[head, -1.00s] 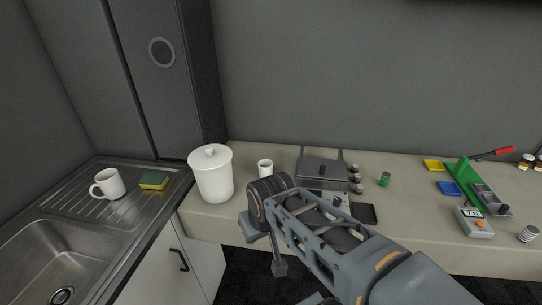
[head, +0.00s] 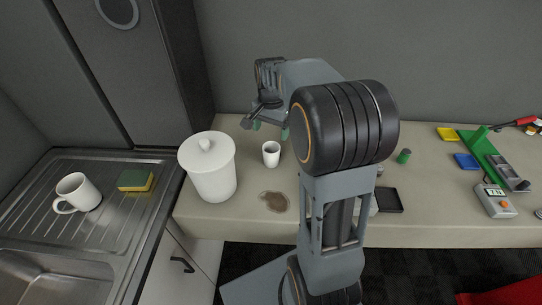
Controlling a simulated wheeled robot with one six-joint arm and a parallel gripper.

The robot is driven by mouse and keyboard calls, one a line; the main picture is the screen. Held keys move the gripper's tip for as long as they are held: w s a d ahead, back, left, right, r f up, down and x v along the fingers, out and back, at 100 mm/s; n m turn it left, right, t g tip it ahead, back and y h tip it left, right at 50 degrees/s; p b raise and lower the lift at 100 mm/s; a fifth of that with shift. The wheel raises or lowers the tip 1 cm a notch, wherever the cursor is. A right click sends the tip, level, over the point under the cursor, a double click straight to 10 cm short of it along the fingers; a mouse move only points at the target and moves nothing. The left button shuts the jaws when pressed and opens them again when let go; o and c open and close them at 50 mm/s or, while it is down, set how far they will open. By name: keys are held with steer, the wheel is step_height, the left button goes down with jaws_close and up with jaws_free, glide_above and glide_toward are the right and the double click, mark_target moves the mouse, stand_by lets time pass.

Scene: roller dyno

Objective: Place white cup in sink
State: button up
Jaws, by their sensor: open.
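A small white cup (head: 271,154) without a visible handle stands upright on the counter, right of a lidded white canister. A white mug with a handle (head: 77,193) stands on the sink's ribbed drainboard. The sink (head: 48,276) is metal, at the lower left, with its basin partly cut off by the frame. My gripper (head: 268,130) is just behind and above the small cup, with greenish fingertips apart. It is open and holds nothing I can see; it looks apart from the cup.
The white canister (head: 208,168) stands close left of the small cup, between it and the sink. A sponge (head: 135,180) lies on the drainboard. A green device (head: 487,155) and a grey meter (head: 494,201) are at right.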

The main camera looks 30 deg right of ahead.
mark_target(271, 155)
step_height(271, 155, down, 6)
steer(key=shift+w+f, duration=0.1)
steer(key=shift+f, duration=0.1)
steer(key=shift+d+f+p, duration=0.1)
steer(key=shift+f+p, duration=0.25)
steer(key=shift+f, duration=2.45)
steer(key=shift+c, duration=0.4)
steer(key=c, duration=0.9)
steer(key=shift+r, duration=0.1)
steer(key=shift+c, duration=0.2)
